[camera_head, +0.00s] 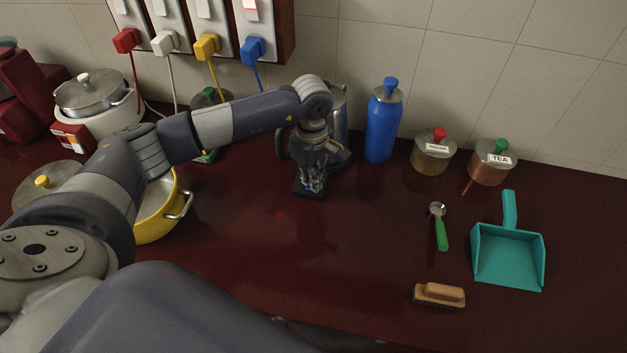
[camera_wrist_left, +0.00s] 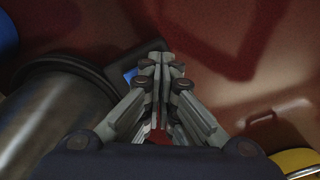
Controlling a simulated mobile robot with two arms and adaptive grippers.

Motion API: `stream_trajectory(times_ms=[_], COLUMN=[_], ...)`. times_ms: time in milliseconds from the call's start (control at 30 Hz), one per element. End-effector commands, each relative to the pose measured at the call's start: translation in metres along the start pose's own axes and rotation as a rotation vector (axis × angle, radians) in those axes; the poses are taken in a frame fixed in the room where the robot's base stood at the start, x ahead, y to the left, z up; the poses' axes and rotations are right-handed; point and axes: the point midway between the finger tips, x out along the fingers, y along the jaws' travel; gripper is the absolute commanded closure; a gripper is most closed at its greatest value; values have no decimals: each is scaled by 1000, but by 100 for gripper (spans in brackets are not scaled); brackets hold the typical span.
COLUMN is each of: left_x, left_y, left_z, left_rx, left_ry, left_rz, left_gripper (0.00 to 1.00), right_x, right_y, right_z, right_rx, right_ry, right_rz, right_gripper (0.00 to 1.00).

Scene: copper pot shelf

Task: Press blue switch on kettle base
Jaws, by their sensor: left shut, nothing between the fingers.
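The kettle (camera_head: 342,112) stands at the back middle of the counter, largely hidden behind my left gripper (camera_head: 313,187). The dark kettle base (camera_head: 301,191) sticks out in front of it, under my fingertips. In the wrist view the kettle's dark metal body (camera_wrist_left: 45,120) lies at the left. The blue switch (camera_wrist_left: 130,75) shows on the base (camera_wrist_left: 150,49), just left of my fingertips, partly covered by a finger. My left gripper (camera_wrist_left: 166,58) is shut and empty, pointing down over the base. I cannot tell whether it touches the switch. My right gripper is out of view.
A blue bottle (camera_head: 383,125), a sugar jar (camera_head: 433,152) and a tea jar (camera_head: 490,161) stand right of the kettle. A yellow pot (camera_head: 155,215) is at the left. A scoop (camera_head: 440,228), brush (camera_head: 439,295) and teal dustpan (camera_head: 508,255) lie right. The middle front counter is clear.

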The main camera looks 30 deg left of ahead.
Motion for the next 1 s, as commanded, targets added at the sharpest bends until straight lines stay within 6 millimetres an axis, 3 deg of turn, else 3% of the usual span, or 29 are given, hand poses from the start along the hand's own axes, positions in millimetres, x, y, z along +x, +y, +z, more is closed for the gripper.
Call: stream_trajectory(times_ms=[367, 1000], left_x=[2, -49], left_y=[-1, 0], left_z=[0, 0], left_rx=[0, 0], left_ry=[0, 1], left_rz=[-3, 1], left_gripper=[100, 100], right_x=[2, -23], right_y=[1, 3], right_z=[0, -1], right_rx=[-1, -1], right_ry=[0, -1], right_rz=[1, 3], right_gripper=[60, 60])
